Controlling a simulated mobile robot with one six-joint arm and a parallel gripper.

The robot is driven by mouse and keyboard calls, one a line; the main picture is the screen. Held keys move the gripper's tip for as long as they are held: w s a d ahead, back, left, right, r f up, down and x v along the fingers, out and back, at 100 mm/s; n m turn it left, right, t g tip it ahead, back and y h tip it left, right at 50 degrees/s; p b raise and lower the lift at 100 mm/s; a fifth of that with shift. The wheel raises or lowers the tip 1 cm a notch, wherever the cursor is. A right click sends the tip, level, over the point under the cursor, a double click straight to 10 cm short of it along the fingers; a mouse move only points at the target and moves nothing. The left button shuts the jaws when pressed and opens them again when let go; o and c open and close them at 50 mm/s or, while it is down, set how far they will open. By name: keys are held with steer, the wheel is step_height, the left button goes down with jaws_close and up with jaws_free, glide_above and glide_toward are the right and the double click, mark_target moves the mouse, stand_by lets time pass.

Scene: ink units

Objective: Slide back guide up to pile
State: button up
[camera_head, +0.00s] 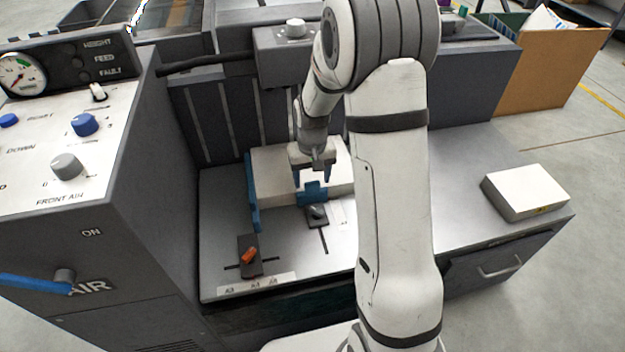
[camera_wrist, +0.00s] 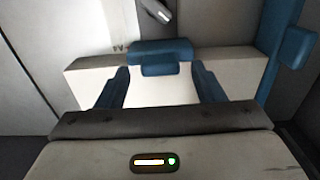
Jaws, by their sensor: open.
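The pile (camera_head: 275,165) is a block of white sheets on the grey feed table. It also shows in the wrist view (camera_wrist: 85,88). The blue back guide (camera_head: 313,198) stands at its near side, on a dark foot with a small pale lever (camera_head: 317,211). In the wrist view the guide (camera_wrist: 160,50) overlaps the pile's edge; I cannot tell whether they touch. My gripper (camera_head: 312,180) is open, pointing down just above the guide. In the wrist view its blue fingers (camera_wrist: 161,72) stand either side of the guide's middle tab, with no visible grip on it.
A blue side guide (camera_head: 252,195) stands at the pile's left end. A dark block with an orange lever (camera_head: 249,255) sits in a slot at the table's front left. A control panel (camera_head: 70,150) rises at left. A white block (camera_head: 524,191) lies on the right surface.

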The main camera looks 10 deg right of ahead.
steer(key=shift+r+p, duration=0.6)
steer(key=shift+r, duration=2.15)
steer(key=shift+r, duration=0.15)
steer(key=s+r+t+p, duration=0.1)
steer(key=s+r+p, duration=0.6)
steer(key=r, duration=0.4)
steer(key=s+r+p, duration=0.7)
steer(key=s+r, duration=0.1)
steer(key=r, duration=0.4)
steer(key=s+r+t+p, duration=0.1)
steer(key=s+r+p, duration=0.6)
steer(key=r, duration=0.5)
steer(key=shift+s+r+t+p, duration=0.2)
steer(key=shift+s+t+p, duration=0.15)
steer(key=shift+p, duration=0.1)
